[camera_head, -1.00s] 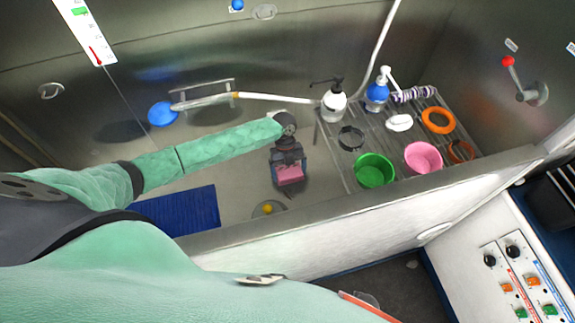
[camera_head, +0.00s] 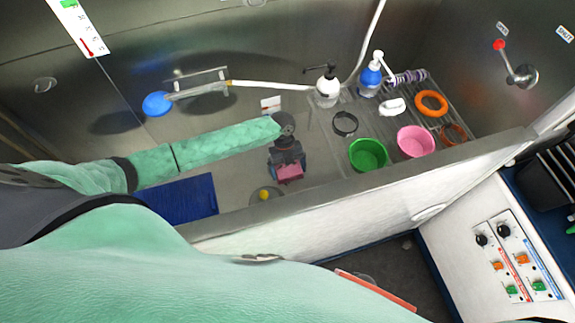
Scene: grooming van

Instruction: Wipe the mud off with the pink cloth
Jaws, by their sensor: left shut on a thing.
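My left gripper (camera_head: 287,165) reaches down into the grey tub from the left. It is shut on the pink cloth (camera_head: 290,173), which shows below the fingers. The cloth is at or just above the tub floor; I cannot tell whether it touches. No mud can be made out clearly; a dark patch around the fingers may be part of the gripper or its shadow. My right gripper is not in view.
A blue mat (camera_head: 182,203) and a yellow ball (camera_head: 264,194) are near the tub's front wall (camera_head: 330,205). A blue shower head (camera_head: 157,104) hangs behind.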

